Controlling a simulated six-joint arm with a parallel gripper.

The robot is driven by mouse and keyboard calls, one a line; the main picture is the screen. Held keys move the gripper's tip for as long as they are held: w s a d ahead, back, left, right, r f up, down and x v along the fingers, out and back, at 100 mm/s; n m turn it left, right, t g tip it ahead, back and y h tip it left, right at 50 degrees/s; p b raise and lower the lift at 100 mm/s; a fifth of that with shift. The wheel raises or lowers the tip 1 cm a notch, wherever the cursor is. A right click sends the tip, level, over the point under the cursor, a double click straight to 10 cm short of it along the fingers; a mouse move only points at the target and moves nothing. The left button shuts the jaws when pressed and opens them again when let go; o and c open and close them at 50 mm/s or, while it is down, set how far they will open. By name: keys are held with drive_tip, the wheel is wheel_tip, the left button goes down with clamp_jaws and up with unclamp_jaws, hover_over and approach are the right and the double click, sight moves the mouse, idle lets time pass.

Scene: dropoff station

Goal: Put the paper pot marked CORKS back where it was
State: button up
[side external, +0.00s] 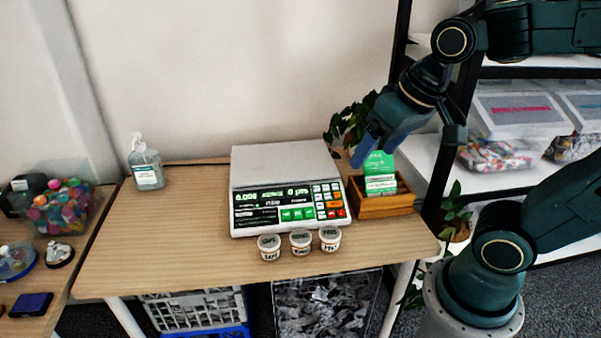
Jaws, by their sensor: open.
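Three small white paper pots stand in a row on the wooden table, just in front of the scale: a left pot (269,247), a middle pot (301,242) and a right pot (330,239). All are upright with dark lettering on lid and side. The print is too small to tell surely which one reads CORKS. My gripper (375,156) is open and empty, up and to the right of the pots, in front of the wall near the card box.
A scale (285,165) with a bare plate fills the table's middle. A wooden box of green cards (385,207) stands right of it, a plant (352,120) behind. A sanitizer bottle (147,166) stands back left. The table (160,245) is clear left of the scale.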

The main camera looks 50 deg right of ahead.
drive_tip(key=s+n, duration=0.2)
drive_tip(key=s, duration=0.1)
drive_tip(key=s+n, duration=0.1)
drive_tip(key=shift+s+a+r+t, duration=0.15)
drive_tip(key=shift+s+r+t, duration=0.1)
drive_tip(key=shift+r+t, duration=0.15)
